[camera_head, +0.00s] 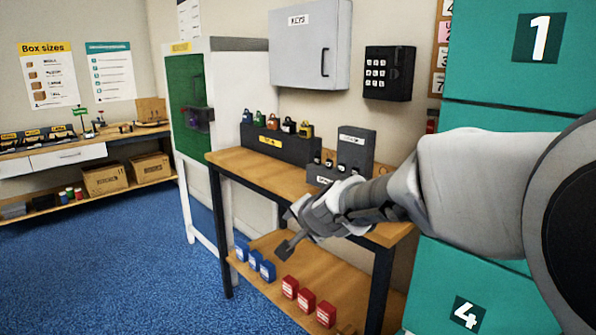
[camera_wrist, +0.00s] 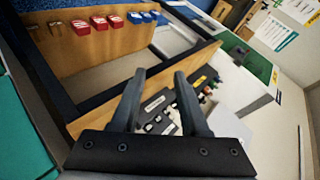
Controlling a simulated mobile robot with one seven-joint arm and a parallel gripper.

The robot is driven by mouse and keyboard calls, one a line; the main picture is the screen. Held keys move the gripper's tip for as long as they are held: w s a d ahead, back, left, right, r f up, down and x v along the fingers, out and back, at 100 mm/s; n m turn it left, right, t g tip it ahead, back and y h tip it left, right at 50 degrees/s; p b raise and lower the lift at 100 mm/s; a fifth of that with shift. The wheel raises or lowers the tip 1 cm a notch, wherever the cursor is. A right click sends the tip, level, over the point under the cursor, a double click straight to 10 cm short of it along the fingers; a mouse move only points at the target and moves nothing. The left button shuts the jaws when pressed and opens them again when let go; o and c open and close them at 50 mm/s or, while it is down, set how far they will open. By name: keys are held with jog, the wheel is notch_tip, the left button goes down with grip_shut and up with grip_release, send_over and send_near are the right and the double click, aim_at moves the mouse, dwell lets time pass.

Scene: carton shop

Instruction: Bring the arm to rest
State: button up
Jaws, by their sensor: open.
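My arm (camera_head: 470,180) reaches in from the right of the head view, bent down toward the wooden bench. My gripper (camera_head: 287,243) hangs at the bench's front side, above the lower shelf in the picture. In the wrist view its two dark fingers (camera_wrist: 158,85) stand apart with nothing between them. The gripper is open and empty. Its exact distance from the bench cannot be told.
The bench (camera_head: 240,165) carries padlocks in a dark holder (camera_head: 280,146) and a grey block (camera_head: 356,150). Red boxes (camera_head: 306,299) and blue boxes (camera_head: 255,260) sit on its lower shelf (camera_head: 262,285). Teal lockers (camera_head: 490,90) stand right. Blue floor (camera_head: 110,265) is clear at left.

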jog(key=s+d+f+n+g+h, duration=0.1)
jog(key=s+d+n+g, duration=0.3)
jog(key=s, duration=0.6)
jog(key=s+d+n+t+h, duration=0.1)
jog(key=s+d+n+h, duration=0.1)
jog(key=s+d, duration=0.6)
jog(key=s+d+f+n+g+h, duration=0.1)
jog(key=s+d+n+g, duration=0.15)
jog(key=s, duration=1.05)
notch_tip(320, 180, up, 19)
jog(key=p, duration=1.9)
jog(key=shift+w+t, duration=0.3)
jog(key=shift+t, duration=0.05)
